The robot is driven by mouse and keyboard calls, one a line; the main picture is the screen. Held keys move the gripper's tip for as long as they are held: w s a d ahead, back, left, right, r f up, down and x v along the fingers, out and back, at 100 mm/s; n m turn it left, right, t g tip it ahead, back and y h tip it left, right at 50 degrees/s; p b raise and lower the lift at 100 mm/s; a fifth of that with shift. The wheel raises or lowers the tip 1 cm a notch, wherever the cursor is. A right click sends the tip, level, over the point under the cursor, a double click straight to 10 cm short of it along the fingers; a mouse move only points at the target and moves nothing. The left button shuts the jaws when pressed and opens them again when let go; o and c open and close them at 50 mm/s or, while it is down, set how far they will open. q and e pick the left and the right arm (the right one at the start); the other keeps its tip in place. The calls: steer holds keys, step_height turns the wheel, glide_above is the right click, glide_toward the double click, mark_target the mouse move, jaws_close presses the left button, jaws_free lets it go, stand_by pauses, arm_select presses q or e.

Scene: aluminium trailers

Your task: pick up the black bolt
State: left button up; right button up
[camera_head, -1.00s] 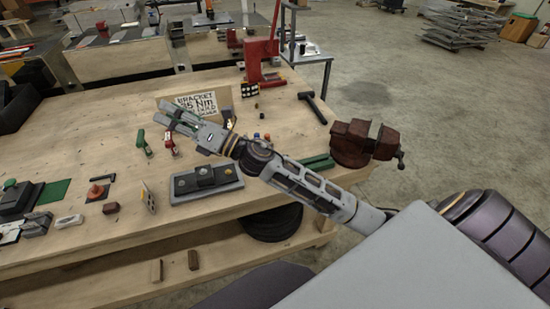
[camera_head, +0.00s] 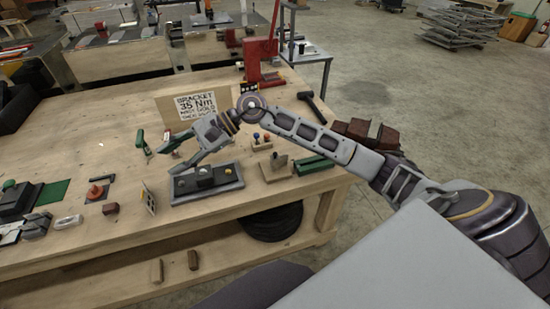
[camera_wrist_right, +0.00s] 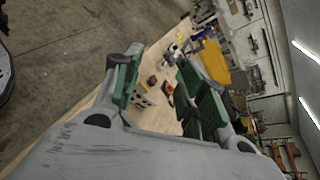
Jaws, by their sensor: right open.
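My right gripper (camera_head: 170,160) reaches in from the right, over the workbench (camera_head: 100,155), just above and behind a grey tray (camera_head: 207,196). It is open and tilted down to the left. In the right wrist view the two green-padded fingers (camera_wrist_right: 163,88) stand apart with nothing held between them. Small dark pieces (camera_head: 205,178) stand on the grey tray. I cannot tell which small dark piece is the black bolt. My left gripper is not in view.
A wooden block (camera_head: 272,172) and green bar (camera_head: 314,166) lie right of the tray. A bracket sign (camera_head: 197,105) stands behind the gripper. A perforated plate (camera_head: 149,199) stands left of the tray.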

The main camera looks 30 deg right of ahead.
steer(key=w+d+f+n+h, duration=0.1)
steer(key=d+n+h, duration=0.2)
steer(key=d+h, duration=0.4)
steer(key=w+d+f+n+g+h, duration=0.1)
steer(key=d+h, duration=0.6)
steer(key=d, duration=1.6)
steer(key=shift+w+f+n, duration=0.15)
steer(key=shift+w+n, duration=0.3)
steer(key=shift+n, duration=0.65)
steer(key=shift+f, duration=0.1)
steer(key=shift+f+p, duration=0.65)
steer(key=shift+f, duration=3.6)
steer(key=shift+f, duration=0.1)
